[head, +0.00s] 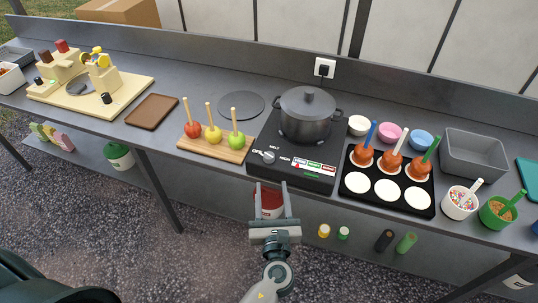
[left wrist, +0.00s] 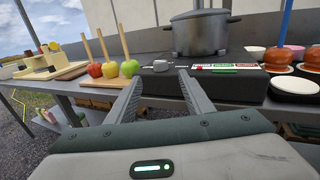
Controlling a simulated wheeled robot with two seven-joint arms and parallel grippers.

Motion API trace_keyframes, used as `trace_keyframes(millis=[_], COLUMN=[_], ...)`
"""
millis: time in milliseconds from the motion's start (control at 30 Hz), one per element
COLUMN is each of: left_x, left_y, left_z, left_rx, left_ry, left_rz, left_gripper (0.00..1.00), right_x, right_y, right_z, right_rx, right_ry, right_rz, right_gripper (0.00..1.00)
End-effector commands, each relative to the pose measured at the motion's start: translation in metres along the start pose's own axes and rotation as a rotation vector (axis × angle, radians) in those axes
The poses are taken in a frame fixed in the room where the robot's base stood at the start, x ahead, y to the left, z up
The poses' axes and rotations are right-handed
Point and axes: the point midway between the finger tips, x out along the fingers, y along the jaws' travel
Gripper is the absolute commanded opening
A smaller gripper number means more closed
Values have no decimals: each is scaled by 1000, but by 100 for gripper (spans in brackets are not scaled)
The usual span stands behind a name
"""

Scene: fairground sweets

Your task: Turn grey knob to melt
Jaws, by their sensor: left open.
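The grey knob (head: 268,157) is on the left part of the front of a black cooker (head: 260,172). Labels OFF, MELT and HIGH surround it, but I cannot tell exactly where it points. It also shows in the left wrist view (left wrist: 161,66). A dark lidded pot (head: 305,118) stands on the cooker. My left gripper (head: 271,185) is open and empty, just in front of the counter edge and apart from the knob. In the left wrist view its two fingers (left wrist: 160,88) reach forward on either side, with the knob beyond them. My right gripper is not in view.
A wooden board (head: 214,150) with three apples on sticks lies left of the cooker. A black tray (head: 374,209) with dipped apples and white discs is at its right. A red container (head: 270,204) is below, behind the left gripper. A brown board (head: 152,110) lies further left.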

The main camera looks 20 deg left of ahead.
Motion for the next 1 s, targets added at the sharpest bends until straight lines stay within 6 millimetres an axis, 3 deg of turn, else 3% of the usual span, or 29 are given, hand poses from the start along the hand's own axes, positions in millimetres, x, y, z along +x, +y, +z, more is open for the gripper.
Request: trace_keyframes(millis=[600,800,1000], left_x=[109,131,138], left_y=[0,0,0], left_z=[0,-1,0], left_rx=[-1,-1,0], left_ry=[-1,0,1], left_rz=[0,0,0], left_gripper=[47,47,47], right_x=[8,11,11], right_y=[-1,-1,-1], right_z=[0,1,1], right_rx=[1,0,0], right_ry=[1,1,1], right_rz=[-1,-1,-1], right_gripper=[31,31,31])
